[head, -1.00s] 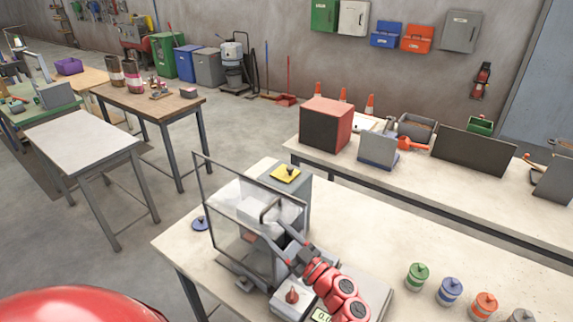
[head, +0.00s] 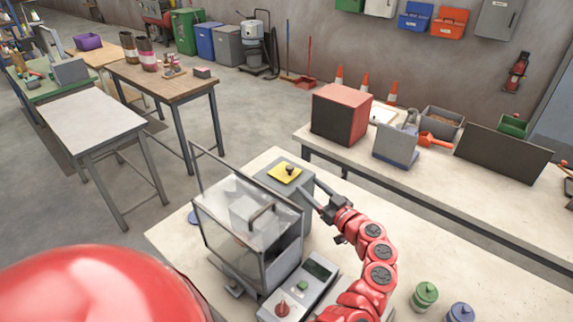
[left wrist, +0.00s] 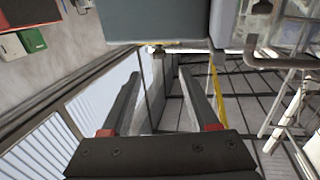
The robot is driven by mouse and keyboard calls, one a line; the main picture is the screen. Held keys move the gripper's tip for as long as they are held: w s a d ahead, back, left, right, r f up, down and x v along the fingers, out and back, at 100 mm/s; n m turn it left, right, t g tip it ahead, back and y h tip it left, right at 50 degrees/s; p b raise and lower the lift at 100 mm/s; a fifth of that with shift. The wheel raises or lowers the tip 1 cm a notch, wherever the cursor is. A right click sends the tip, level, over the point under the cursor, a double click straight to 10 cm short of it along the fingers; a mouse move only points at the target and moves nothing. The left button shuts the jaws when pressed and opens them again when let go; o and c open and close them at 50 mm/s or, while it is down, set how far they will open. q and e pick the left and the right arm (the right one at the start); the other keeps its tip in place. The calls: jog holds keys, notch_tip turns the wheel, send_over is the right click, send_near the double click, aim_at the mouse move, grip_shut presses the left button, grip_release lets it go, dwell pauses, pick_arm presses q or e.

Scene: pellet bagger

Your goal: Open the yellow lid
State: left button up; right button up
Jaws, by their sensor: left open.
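The yellow lid (head: 284,174) is a small flat square with a dark knob (head: 290,169), lying flat on top of the grey housing of the bagger (head: 292,196). In the left wrist view, the lid (left wrist: 172,43) shows as a thin edge, with its knob (left wrist: 158,51) beyond the fingers and between their lines. My left gripper (head: 310,187) is open and empty, just to the right of the lid, its fingers pointing toward it. It also shows in the left wrist view (left wrist: 157,74). I see no contact with the knob. My right gripper is out of view.
A clear box with a grey handle (head: 262,214) and a tall frame stands left of the housing. A control box (head: 300,288) with a red knob is in front. Green (head: 425,296) and blue (head: 461,313) jars stand at right.

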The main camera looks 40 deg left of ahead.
aim_at(287, 167)
pick_arm(q)
jog(key=b+x, duration=0.2)
jog(key=x, duration=0.4)
jog(key=b+x, duration=0.3)
jog(key=x, duration=0.3)
jog(key=shift+w+a+f+b, duration=0.1)
jog(key=shift+a+f+b, duration=0.1)
jog(key=shift+a+b, duration=0.15)
jog(key=shift+w+a+r, duration=0.1)
jog(key=shift+w+a, duration=0.15)
jog(key=shift+a, duration=0.25)
grip_shut()
